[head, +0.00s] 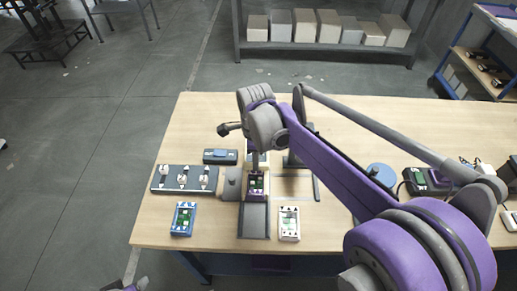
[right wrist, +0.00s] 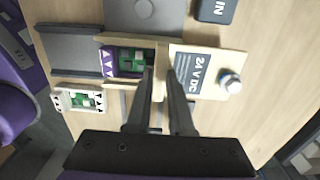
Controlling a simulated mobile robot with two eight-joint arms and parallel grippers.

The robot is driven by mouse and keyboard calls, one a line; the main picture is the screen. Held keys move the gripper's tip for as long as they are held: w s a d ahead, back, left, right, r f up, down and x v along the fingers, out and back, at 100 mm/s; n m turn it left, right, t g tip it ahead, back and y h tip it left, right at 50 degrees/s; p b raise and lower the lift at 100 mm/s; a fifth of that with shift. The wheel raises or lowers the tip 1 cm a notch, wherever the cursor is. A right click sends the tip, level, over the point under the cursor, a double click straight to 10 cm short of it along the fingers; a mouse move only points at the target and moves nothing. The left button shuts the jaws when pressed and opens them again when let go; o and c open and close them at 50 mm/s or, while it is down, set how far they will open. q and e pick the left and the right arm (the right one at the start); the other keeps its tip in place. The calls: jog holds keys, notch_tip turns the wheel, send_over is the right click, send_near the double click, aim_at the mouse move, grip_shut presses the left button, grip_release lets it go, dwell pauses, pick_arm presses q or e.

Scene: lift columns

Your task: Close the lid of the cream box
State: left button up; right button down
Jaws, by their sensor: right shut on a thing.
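The cream box (right wrist: 130,40) shows in the right wrist view, with a purple and green module (right wrist: 128,62) in its opening. A cream panel with a dark "24 V DC" label (right wrist: 200,72) adjoins it on the right. My right gripper (right wrist: 161,72) is shut on a thin cream edge between these two parts, which looks like the lid. In the head view my right gripper (head: 257,168) comes down over the box, and hides much of it. The lid's exact angle cannot be told.
A dark grey tray (head: 254,221) lies in front of the box. A blue-framed module (head: 184,219) and a white-framed module (head: 289,224) flank it. A black rack with white parts (head: 184,179) lies left. Clear table (head: 205,115) shows behind.

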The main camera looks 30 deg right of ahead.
jog(key=shift+s+a+p, duration=0.1)
jog(key=shift+s+a, duration=0.6)
jog(key=shift+s, duration=0.45)
jog(key=shift+s+a+p, duration=0.15)
jog(key=shift+s+a, duration=0.55)
jog(key=shift+s, duration=0.4)
jog(key=shift+s+a+p, duration=0.1)
jog(key=shift+s+a, duration=0.6)
jog(key=shift+s, duration=0.45)
pick_arm(q)
jog(key=shift+w+r, duration=0.1)
jog(key=shift+r, duration=0.3)
pick_arm(e)
jog(key=c, duration=0.8)
grip_release()
jog(key=shift+c, duration=0.2)
pick_arm(q)
jog(key=shift+t, duration=0.3)
jog(key=r+p, duration=0.1)
jog(key=w+r+p, duration=0.1)
jog(key=r, duration=0.1)
jog(key=w+r+p, duration=0.1)
jog(key=r, duration=0.1)
jog(key=shift+p, duration=0.3)
pick_arm(e)
notch_tip(320, 180, up, 6)
pick_arm(q)
jog(key=shift+s, duration=0.15)
